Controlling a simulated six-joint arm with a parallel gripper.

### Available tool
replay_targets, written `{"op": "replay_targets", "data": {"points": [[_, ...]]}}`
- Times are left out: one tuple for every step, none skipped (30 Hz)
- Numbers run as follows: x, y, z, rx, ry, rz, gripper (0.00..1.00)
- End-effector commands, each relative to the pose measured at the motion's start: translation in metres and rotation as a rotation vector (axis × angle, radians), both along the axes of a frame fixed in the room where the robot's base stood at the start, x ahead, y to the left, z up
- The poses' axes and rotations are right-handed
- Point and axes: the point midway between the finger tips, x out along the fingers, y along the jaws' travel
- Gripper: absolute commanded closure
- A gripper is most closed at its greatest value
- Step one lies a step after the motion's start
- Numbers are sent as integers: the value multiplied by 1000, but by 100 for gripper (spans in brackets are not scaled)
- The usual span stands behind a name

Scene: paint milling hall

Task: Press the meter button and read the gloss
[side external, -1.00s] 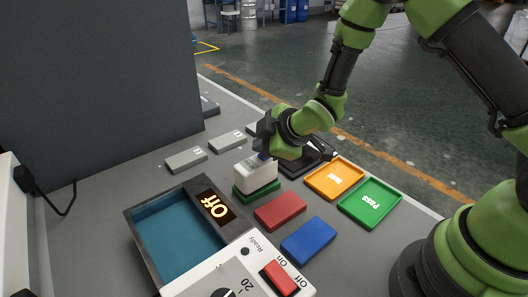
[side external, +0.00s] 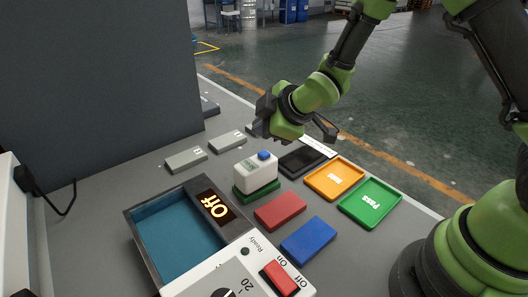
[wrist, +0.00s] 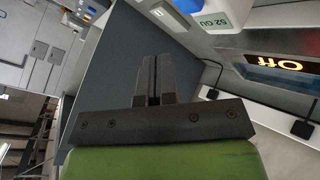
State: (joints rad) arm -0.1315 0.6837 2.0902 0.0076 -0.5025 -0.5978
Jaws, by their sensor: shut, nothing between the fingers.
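The white gloss meter (side external: 255,174) stands upright on a green panel (side external: 240,193), with a blue button (side external: 264,155) on top. My gripper (side external: 262,112) is shut and empty, above the meter and apart from the button. In the wrist view its closed fingers (wrist: 153,78) are at the centre. The meter's pale display (wrist: 214,21) shows at the top edge there and seems to read "52 GU". Part of the blue button (wrist: 184,4) is cut off by the frame.
Red (side external: 280,211) and blue (side external: 308,241) panels lie in front. An orange tray (side external: 334,179) and a green "Pass" tray (side external: 370,203) are at right. Grey blocks (side external: 186,159) lie behind left. An oven-like box (side external: 180,235) shows "Off". A black panel (side external: 302,161) lies beyond the meter.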

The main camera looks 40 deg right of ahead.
Motion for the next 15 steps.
{"op": "replay_targets", "data": {"points": [[1, 0, 6, 0, -4, 1, 100], [1, 0, 9, 1, -3, 1, 100], [1, 0, 13, 2, -3, 0, 100], [1, 0, 16, 1, -3, 1, 100], [0, 0, 18, 1, -2, 1, 100], [0, 0, 20, 1, -2, 1, 100], [0, 0, 22, 1, -3, 0, 100], [0, 0, 23, 1, -2, 1, 100], [0, 0, 24, 0, -1, -1, 100], [0, 0, 24, 1, 0, -1, 100], [0, 0, 24, 1, 0, -1, 100], [0, 0, 24, 0, 1, -1, 100], [0, 0, 24, 0, 1, -1, 100], [0, 0, 24, 0, 1, -1, 100], [0, 0, 24, 1, 0, -1, 100]]}}
